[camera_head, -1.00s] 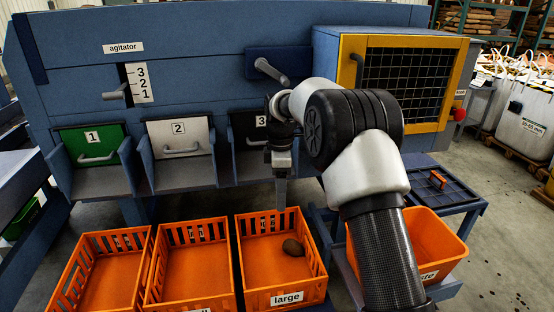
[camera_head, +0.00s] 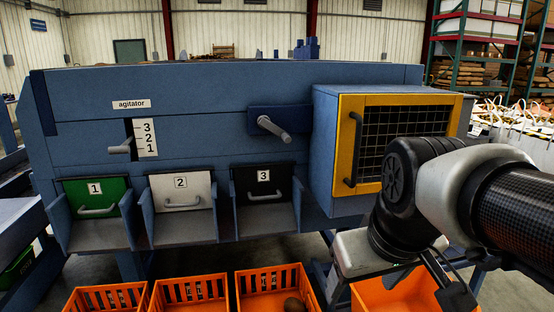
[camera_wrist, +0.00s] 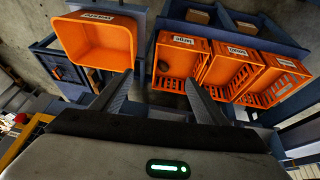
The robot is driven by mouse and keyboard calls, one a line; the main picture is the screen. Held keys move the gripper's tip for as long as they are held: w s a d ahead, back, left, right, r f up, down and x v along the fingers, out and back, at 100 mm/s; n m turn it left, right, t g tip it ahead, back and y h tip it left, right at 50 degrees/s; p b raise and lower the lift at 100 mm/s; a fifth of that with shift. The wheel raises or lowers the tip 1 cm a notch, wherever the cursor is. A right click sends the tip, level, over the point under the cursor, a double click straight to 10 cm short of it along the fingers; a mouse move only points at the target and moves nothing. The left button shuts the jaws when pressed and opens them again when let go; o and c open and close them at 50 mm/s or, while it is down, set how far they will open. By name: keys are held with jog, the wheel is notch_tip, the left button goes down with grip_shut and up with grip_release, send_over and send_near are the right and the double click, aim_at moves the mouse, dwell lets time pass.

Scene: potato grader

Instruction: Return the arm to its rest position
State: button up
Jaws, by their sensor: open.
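My gripper (camera_head: 425,275) is at the lower right of the head view, low in front of the yellow-framed guard and above the orange bin. In the wrist view its two fingers (camera_wrist: 157,82) stand apart with nothing between them. My arm is folded over to the right side of the head view. Part of the gripper is hidden by my own wrist links.
The blue grader (camera_head: 230,88) has chutes 1, 2 and 3, a handle (camera_head: 272,128) and a yellow-framed mesh guard (camera_head: 348,112). Below stand three orange crates (camera_wrist: 205,45); a brown potato (camera_head: 294,304) lies in the right one. An orange bin (camera_wrist: 95,19) stands beside them.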

jog(key=s+f+m+p, duration=0.1)
jog(key=s+m, duration=0.1)
jog(key=s, duration=0.3)
notch_tip(320, 180, up, 15)
jog(key=p, duration=1.4)
jog(key=shift+w+d+f+t+p, duration=0.2)
jog(key=shift+w+d+t+p, duration=0.1)
jog(key=shift+d+p, duration=0.05)
